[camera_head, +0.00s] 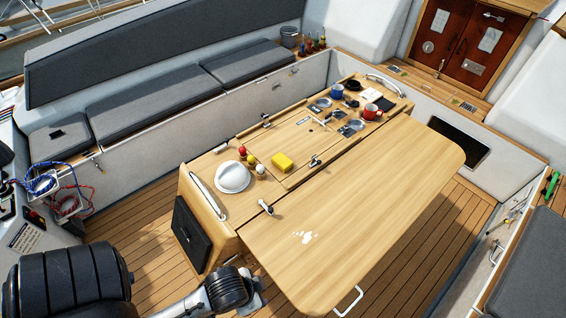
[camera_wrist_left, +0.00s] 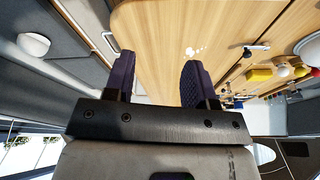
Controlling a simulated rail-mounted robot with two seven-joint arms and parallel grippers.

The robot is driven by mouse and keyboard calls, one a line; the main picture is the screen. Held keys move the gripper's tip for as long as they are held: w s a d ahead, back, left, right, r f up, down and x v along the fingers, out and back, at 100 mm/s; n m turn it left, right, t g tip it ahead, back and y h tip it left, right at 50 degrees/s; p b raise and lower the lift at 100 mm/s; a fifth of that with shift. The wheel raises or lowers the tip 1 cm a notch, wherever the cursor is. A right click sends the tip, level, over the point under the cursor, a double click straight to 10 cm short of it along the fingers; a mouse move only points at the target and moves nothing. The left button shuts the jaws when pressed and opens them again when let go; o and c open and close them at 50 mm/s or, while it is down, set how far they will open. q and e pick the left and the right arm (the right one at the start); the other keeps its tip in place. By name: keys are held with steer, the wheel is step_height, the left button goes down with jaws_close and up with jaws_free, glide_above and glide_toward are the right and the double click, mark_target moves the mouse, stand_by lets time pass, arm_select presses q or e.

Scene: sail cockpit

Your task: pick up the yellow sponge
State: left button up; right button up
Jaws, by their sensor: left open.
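The yellow sponge (camera_head: 282,162) lies on the wooden cockpit table (camera_head: 370,195), near the middle of its left part. In the left wrist view the sponge (camera_wrist_left: 259,75) shows at the right, well off to the side of the fingers. My left gripper (camera_wrist_left: 158,80) is open, its two dark fingers apart with nothing between them. In the head view my left arm is low at the bottom left, in front of the table's near end and far from the sponge. My right gripper is not in view.
Small red, yellow and white balls (camera_head: 251,160) on stands and a white dome (camera_head: 232,177) are left of the sponge. A metal latch (camera_head: 315,160) is close on its right. Mugs (camera_head: 372,111) stand farther back. The table's near leaf is mostly clear.

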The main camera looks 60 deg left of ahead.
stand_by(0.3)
arm_select(q)
steer(key=o, duration=0.8)
steer(key=shift+o, duration=0.2)
